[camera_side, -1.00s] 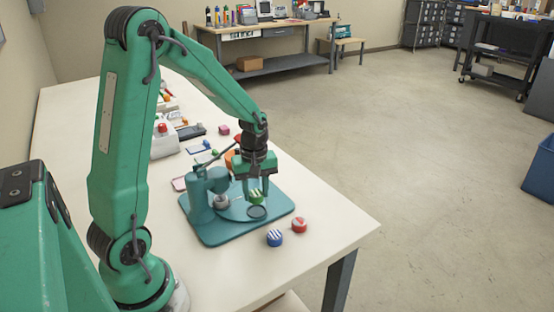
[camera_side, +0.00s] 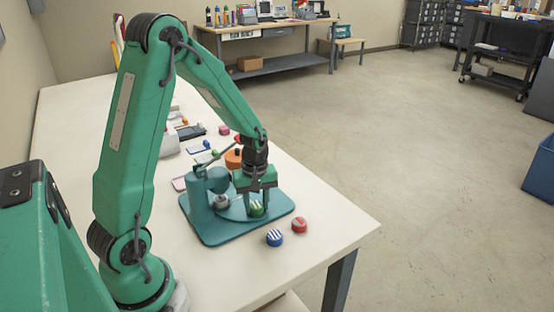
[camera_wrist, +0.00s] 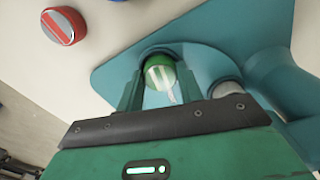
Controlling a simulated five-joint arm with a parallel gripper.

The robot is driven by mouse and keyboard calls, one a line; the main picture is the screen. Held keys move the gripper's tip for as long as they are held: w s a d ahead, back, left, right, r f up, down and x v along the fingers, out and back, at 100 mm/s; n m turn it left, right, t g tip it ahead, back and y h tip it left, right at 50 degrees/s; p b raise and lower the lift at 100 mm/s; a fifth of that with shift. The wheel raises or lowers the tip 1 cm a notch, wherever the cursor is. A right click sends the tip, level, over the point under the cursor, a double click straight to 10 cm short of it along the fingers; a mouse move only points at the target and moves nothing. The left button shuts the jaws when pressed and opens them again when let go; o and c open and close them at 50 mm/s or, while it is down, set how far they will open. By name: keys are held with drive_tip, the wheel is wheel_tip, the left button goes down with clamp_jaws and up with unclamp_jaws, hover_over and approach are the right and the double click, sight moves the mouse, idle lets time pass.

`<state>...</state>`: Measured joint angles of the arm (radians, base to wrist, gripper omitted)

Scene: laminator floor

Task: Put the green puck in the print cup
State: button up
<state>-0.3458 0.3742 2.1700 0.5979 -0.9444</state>
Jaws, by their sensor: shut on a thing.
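The green puck (camera_side: 257,209) with white stripes is between the fingers of my gripper (camera_side: 257,206), at the print cup on the teal press base (camera_side: 215,236). The wrist view also shows the green puck (camera_wrist: 160,74) between my two fingers (camera_wrist: 158,88). My gripper is shut on it. The print cup's rim (camera_wrist: 160,50) shows as a dark ring just beyond the puck in the wrist view; the puck and fingers hide the rest. I cannot tell whether the puck touches the cup's floor.
A blue striped puck (camera_side: 275,238) and a red puck (camera_side: 300,225) stand on the white table near its front right edge. The press column (camera_side: 200,196) and a grey round part (camera_side: 221,202) stand left of my gripper. An orange part (camera_side: 233,158) lies behind.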

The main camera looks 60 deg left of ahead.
sight(257, 206)
drive_tip(key=o, duration=1)
wheel_tip(257, 206, up, 12)
drive_tip(key=shift+r, duration=0.15)
idle(0.6)
drive_tip(key=shift+s+d+r+m+t, duration=0.95)
drive_tip(key=shift+s+d+r+m, duration=0.65)
drive_tip(key=shift+s+d+m, duration=0.65)
drive_tip(key=shift+s+d+r+m+t, duration=0.9)
drive_tip(key=shift+s+d+r+m, duration=0.85)
drive_tip(key=shift+m, duration=0.95)
drive_tip(key=shift+s+d+r+m+t, duration=0.95)
drive_tip(key=shift+s+d+r+m, duration=0.5)
drive_tip(key=shift+s+d+m, duration=0.85)
drive_tip(key=shift+w+a, duration=0.1)
drive_tip(key=shift+w, duration=0.15)
